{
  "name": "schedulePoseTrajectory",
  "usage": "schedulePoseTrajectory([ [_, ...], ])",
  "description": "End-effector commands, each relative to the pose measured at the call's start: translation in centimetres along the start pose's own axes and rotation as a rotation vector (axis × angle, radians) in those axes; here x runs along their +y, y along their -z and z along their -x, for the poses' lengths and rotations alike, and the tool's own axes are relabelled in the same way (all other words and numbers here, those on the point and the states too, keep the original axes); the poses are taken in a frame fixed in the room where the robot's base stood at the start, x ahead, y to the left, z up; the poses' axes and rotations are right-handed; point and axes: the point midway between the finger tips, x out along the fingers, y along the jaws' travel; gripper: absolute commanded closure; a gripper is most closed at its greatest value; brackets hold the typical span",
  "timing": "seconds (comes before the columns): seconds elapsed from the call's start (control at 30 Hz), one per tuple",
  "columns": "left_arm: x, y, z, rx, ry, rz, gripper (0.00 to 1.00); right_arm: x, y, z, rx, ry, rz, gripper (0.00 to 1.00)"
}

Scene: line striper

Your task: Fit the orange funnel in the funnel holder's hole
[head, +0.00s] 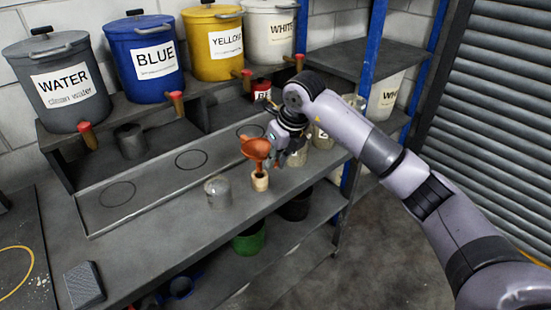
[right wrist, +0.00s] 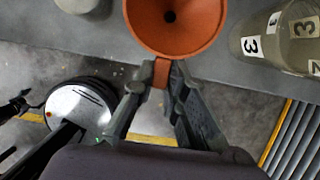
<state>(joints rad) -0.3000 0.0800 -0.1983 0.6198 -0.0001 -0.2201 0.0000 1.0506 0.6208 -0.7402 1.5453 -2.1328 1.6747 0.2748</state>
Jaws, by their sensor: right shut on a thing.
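The orange funnel (head: 255,147) is upright at the front of the bench, with its wide mouth up. My right gripper (head: 275,142) is shut on the funnel's side tab; in the right wrist view my right gripper (right wrist: 160,85) pinches the tab below the funnel (right wrist: 175,28). A small pale wooden piece (head: 260,183), which looks like the funnel holder, stands right under the funnel's spout. I cannot tell whether the spout is in its hole or just above it. The right wrist view does not show the holder. My left gripper does not show.
A grey metal can (head: 218,191) stands just left of the holder. Numbered cups (head: 325,133) stand to the right, beyond my gripper. A shelf at the back carries the water (head: 60,80), blue (head: 145,58), yellow (head: 214,40) and white (head: 270,30) buckets with taps. The bench's left front is mostly clear.

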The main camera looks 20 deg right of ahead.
Motion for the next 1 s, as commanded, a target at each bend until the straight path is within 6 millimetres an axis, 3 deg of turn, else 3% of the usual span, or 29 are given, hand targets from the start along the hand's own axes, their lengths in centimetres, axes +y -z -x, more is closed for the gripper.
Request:
schedulePoseTrajectory([
  [1.0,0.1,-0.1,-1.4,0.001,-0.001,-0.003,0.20,0.0,0.7,-1.8,-0.001,-0.001,0.000,1.00],
])
